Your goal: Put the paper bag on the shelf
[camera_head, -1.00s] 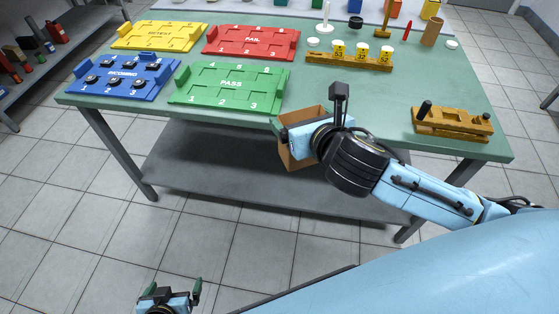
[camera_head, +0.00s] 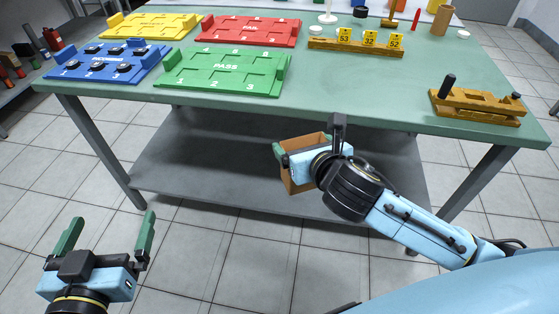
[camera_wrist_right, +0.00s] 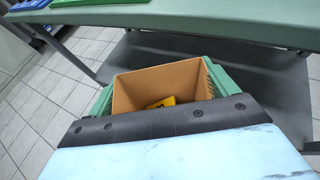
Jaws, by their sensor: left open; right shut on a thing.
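The brown paper bag (camera_head: 303,148) is held by my right gripper (camera_head: 286,155), in front of the table's near edge and above the lower shelf's level in the head view. In the right wrist view the open-topped bag (camera_wrist_right: 160,82) sits between the green fingers, and a yellow piece (camera_wrist_right: 161,103) lies inside it. The grey lower shelf (camera_head: 180,172) under the table is bare where it shows. My left gripper (camera_head: 108,232) is open and empty over the floor at the lower left.
The green table (camera_head: 340,95) carries yellow, red, blue (camera_head: 108,64) and green (camera_head: 222,73) trays. A wooden rack (camera_head: 370,48) with numbered yellow tags and a wooden fixture (camera_head: 477,105) stand at right. Another shelf unit (camera_head: 30,70) is at far left.

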